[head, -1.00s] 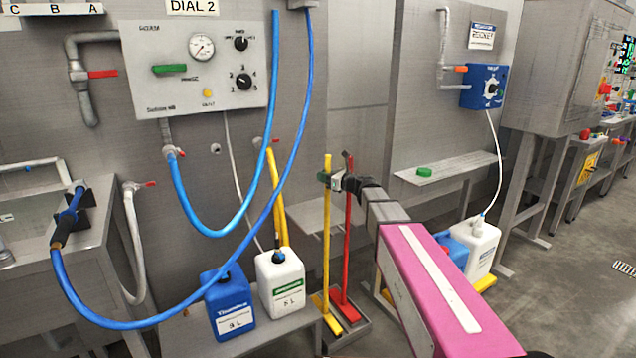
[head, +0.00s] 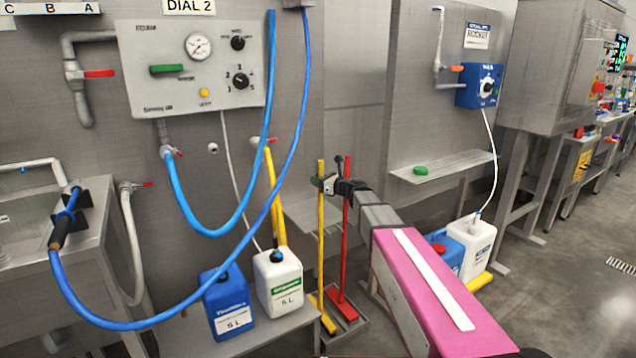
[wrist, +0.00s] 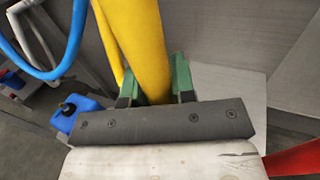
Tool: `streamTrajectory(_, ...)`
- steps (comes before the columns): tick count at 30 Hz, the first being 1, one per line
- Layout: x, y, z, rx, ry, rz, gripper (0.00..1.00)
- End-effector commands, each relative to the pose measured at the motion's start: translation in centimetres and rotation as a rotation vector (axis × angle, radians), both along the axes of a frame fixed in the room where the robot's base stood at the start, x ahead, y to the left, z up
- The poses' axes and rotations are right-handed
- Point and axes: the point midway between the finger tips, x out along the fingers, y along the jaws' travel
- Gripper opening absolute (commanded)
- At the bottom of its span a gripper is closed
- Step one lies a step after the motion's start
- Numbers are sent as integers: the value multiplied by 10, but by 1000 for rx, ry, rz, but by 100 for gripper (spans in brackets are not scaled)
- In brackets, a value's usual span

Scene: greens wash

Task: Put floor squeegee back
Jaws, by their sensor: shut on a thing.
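The yellow long-handled floor squeegee (head: 321,240) stands nearly upright in the head view, its yellow foot (head: 323,314) low down beside a grey floor tray (head: 350,333). I cannot tell whether the foot touches the floor. My gripper (head: 328,184) is shut on its upper handle. In the wrist view the yellow handle (wrist: 135,45) runs between my green fingers (wrist: 158,85). A red long-handled tool (head: 346,240) stands just right of it, its red foot over the tray; my wrist passes in front of its upper handle.
A blue canister (head: 227,305) and a white canister (head: 279,285) stand on a low shelf to the left. A blue hose (head: 190,310) loops in front. More canisters (head: 477,247) stand right, behind my arm. Open floor (head: 560,300) lies at right.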

Motion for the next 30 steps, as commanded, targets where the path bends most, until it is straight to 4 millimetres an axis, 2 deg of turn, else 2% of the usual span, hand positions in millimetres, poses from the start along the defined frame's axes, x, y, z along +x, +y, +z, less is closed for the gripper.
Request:
streamTrajectory(12,0,0,-5,1,-1,0,10)
streamTrajectory(13,0,0,-5,-1,-1,0,34)
streamTrajectory(15,0,0,-4,-1,-1,0,50)
streamTrajectory(25,0,0,-2,-1,-1,0,50)
streamTrajectory(30,-12,-17,-2,0,0,-2,50)
